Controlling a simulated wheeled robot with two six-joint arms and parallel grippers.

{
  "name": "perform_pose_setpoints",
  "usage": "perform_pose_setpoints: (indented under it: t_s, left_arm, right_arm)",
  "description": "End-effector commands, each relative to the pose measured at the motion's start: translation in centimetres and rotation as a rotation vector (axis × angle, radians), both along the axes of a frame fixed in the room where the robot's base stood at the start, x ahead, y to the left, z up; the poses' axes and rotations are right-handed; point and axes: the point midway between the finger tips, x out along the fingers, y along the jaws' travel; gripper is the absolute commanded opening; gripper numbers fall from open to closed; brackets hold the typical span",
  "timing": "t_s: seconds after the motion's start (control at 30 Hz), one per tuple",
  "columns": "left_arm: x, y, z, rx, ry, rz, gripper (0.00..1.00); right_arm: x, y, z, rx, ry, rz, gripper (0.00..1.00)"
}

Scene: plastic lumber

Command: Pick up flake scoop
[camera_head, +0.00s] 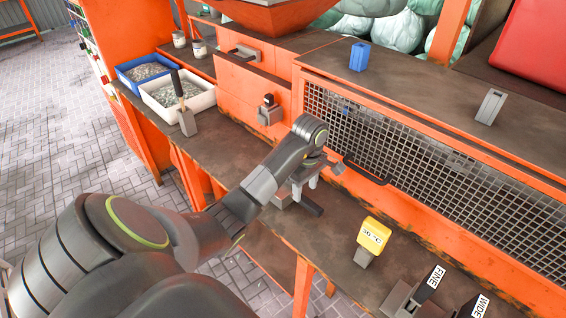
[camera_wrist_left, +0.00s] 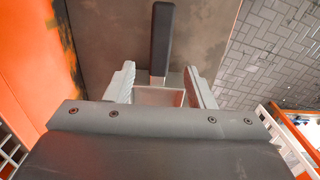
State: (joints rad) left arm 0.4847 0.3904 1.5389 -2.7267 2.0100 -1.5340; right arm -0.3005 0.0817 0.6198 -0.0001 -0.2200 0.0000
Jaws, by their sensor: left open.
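A scoop with a black handle and a grey metal pan lies on the brown bench under my left gripper. Its handle (camera_head: 312,208) shows in the head view, pointing to the lower right. In the left wrist view the black handle (camera_wrist_left: 161,40) points away and the grey pan (camera_wrist_left: 158,97) lies between the fingers. My left gripper (camera_head: 305,184) is open, with its fingers on either side of the scoop, also in the left wrist view (camera_wrist_left: 159,75). Contact cannot be told. The gripper's body hides the pan's near part. My right gripper does not show.
A mesh-fronted orange cabinet (camera_head: 420,165) stands close behind the scoop. A yellow tag block (camera_head: 375,233) stands to its right. A dark-handled metal tool (camera_head: 186,118) leans by a white tray of flakes (camera_head: 203,99), next to a blue tray (camera_head: 128,83).

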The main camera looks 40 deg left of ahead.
Motion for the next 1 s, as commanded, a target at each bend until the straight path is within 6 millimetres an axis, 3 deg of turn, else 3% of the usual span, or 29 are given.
perform_pose_setpoints:
  t_s: [0.1, 0.37, 0.5, 0.67, 0.93, 1.0]
  left_arm:
    - [0.0, 0.0, -1.7, 0.0, 0.0, 0.0, 0.49]
    - [0.0, -0.1, -3.4, -0.002, 0.003, 0.0, 0.49]
    - [-0.1, -0.3, -4.9, -0.003, 0.005, 0.001, 0.49]
    - [0.0, -0.2, -6.8, -0.001, 0.002, 0.001, 0.49]
    - [0.0, -0.2, -7.1, 0.0, 0.0, 0.0, 0.49]
    - [0.0, -0.2, -7.1, 0.0, 0.0, 0.0, 0.4]
  right_arm:
    - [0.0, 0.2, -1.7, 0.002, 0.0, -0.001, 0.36]
    - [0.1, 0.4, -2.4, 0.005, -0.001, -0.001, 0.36]
    - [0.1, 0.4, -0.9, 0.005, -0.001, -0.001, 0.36]
    - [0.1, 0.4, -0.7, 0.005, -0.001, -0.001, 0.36]
    - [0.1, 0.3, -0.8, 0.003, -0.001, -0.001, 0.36]
    - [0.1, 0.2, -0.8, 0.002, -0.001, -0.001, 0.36]
